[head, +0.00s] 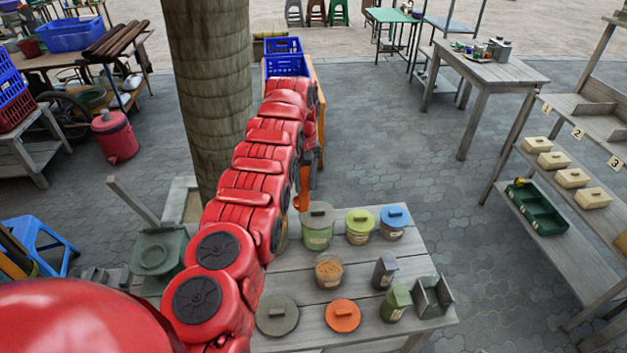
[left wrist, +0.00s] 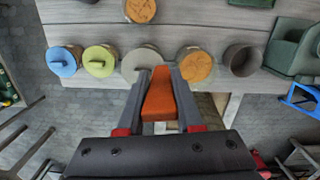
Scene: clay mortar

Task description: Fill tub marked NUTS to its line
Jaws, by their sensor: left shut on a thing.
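My left gripper (left wrist: 160,82) is shut on an orange tapered piece (left wrist: 158,98), perhaps a scoop handle; its far end is not clear. The piece also shows in the head view (head: 302,192), beyond the table's far edge. In the left wrist view, an open tub with brown contents (left wrist: 197,66) and an open dark, seemingly empty tub (left wrist: 242,59) stand right of the grey-lidded tub (left wrist: 143,64). Another open tub with brown contents (head: 329,271) stands mid-table. I cannot read the labels, so I cannot tell which is NUTS. My right gripper is out of view.
Green-lidded (head: 360,223) and blue-lidded (head: 394,220) tubs stand along the table's far edge. A loose grey lid (head: 277,314) and orange lid (head: 342,315) lie in front. Small grey (head: 384,270) and green (head: 396,303) containers stand at the right. A tree trunk (head: 210,90) rises beyond.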

